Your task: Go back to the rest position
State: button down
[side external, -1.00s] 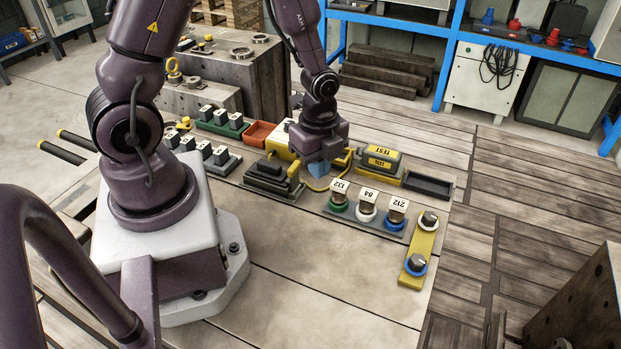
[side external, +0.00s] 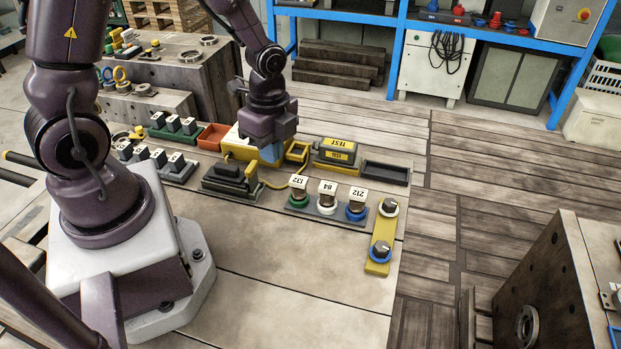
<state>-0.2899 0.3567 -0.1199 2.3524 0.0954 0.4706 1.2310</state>
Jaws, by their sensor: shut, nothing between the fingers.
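My gripper (side external: 272,153) is shut and empty, with blue fingertips pointing down. It hangs over the back part of the bench (side external: 270,285), in front of a yellow box (side external: 238,143) and left of a small open yellow holder (side external: 297,152). I cannot tell how far the fingertips are above what lies below them. My gripper body hides part of the yellow box.
A grey-yellow TEST unit (side external: 337,150) and a black tray (side external: 385,172) stand right of my gripper. A black device (side external: 232,180) with a yellow cable is in front. Numbered knobs (side external: 327,195) and a yellow two-knob plate (side external: 382,240) are nearer. The front bench is clear.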

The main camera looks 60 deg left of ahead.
jog(key=s+d+r+n+t, duration=0.1)
jog(key=s+r+n+t, duration=0.1)
jog(key=r+n, duration=0.2)
jog(key=s+d+r+n+t, duration=0.2)
jog(key=s+r+n, duration=0.1)
jog(key=r, duration=0.7)
jog(key=s+d+r+n+t, duration=0.2)
jog(key=r+n, duration=0.4)
jog(key=r, duration=0.2)
jog(key=shift+s, duration=0.25)
